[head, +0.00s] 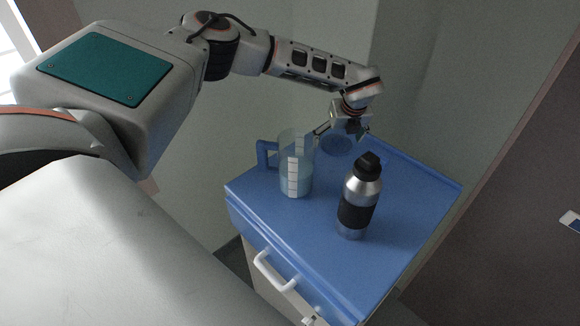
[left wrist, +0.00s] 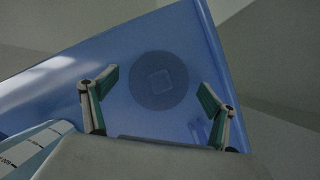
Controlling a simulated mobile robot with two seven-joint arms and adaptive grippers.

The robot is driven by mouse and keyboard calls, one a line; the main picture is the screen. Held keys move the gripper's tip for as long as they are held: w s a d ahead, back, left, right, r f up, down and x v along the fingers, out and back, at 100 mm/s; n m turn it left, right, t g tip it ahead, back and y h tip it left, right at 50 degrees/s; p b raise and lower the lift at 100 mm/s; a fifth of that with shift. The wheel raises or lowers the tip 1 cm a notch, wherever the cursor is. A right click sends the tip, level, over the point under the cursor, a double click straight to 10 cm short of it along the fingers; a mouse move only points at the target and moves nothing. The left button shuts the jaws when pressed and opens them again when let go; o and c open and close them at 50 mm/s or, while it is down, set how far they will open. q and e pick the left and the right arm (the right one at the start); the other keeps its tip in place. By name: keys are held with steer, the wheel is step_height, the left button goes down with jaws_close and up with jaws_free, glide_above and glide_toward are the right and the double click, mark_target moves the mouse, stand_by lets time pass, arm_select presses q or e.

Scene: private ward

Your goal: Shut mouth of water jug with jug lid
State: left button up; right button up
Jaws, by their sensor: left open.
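The water jug (head: 296,178) is clear with a blue handle and a white scale. It stands upright on the blue cabinet top, its mouth uncovered. The jug lid (head: 336,147), a round blue disc, lies flat on the cabinet top behind and right of the jug. In the left wrist view the lid (left wrist: 158,80) shows a squarish mark at its middle. My left gripper (head: 341,135) is open above the lid, its fingers apart on either side and holding nothing. Part of the jug (left wrist: 30,150) shows at the lower left there. My right gripper is not in view.
A steel and black bottle (head: 358,200) stands upright to the right of the jug and in front of the lid. The blue cabinet top (head: 410,200) has free room on its right side. A pale bed-like surface (head: 120,255) fills the lower left.

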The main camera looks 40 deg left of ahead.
arm_select(q)
steer(key=c, duration=1.3)
steer(key=shift+r+p, duration=1.1)
steer(key=shift+r, duration=0.65)
steer(key=shift+r+p, duration=0.75)
steer(key=shift+r, duration=0.55)
steer(key=shift+r+p, duration=0.3)
steer(key=shift+r, duration=0.9)
